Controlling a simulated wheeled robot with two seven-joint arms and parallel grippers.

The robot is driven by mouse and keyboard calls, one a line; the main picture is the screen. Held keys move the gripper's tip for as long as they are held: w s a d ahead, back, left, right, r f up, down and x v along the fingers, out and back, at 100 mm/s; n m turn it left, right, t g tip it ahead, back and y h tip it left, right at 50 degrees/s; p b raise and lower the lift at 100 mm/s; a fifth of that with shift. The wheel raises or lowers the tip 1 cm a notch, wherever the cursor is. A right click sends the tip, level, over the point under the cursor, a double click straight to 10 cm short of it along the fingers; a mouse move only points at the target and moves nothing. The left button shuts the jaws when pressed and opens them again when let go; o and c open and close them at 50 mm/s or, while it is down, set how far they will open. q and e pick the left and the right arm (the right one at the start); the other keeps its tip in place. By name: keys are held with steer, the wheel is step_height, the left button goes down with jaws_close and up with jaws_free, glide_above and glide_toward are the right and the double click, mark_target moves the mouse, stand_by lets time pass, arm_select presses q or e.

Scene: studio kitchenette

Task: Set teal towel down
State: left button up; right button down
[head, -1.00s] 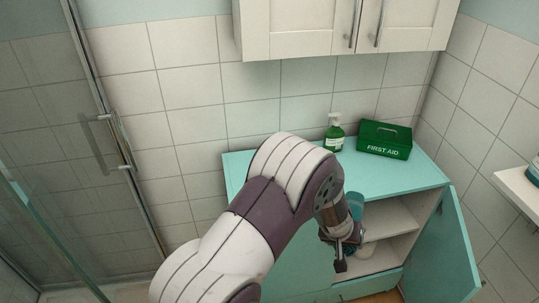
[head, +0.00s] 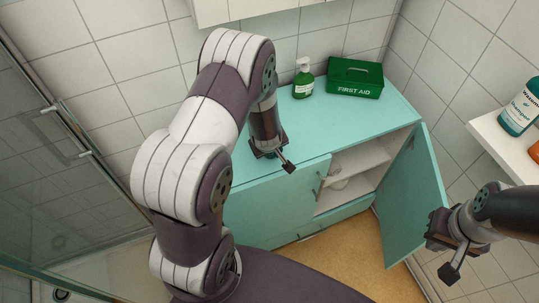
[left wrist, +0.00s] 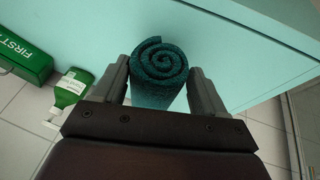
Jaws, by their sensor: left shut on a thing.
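The teal towel (left wrist: 158,72) is a tight roll, its spiral end facing the camera in the left wrist view. My left gripper (left wrist: 157,88) is shut on it, one finger on each side. In the head view my left gripper (head: 275,160) is over the front part of the teal cabinet top (head: 375,122); the towel is mostly hidden there. I cannot tell whether the towel touches the top. My right gripper (head: 447,252) looks open and empty, in front of the open cabinet door (head: 412,200).
A green soap bottle (head: 304,80) and a green first aid box (head: 355,77) stand at the back of the top. The top's right front part is clear. A white shelf (head: 505,145) with a teal bottle (head: 522,105) is at right. A glass shower door (head: 60,140) is at left.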

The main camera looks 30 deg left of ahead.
mark_target(271, 155)
arm_select(q)
steer(key=f, duration=0.3)
steer(key=shift+s+d+f, duration=0.15)
steer(key=shift+s+d, duration=0.05)
steer(key=shift+d, duration=0.05)
steer(key=shift+a+f, duration=0.1)
steer(key=shift+f, duration=0.1)
steer(key=o, duration=1.1)
steer(key=shift+r, duration=0.1)
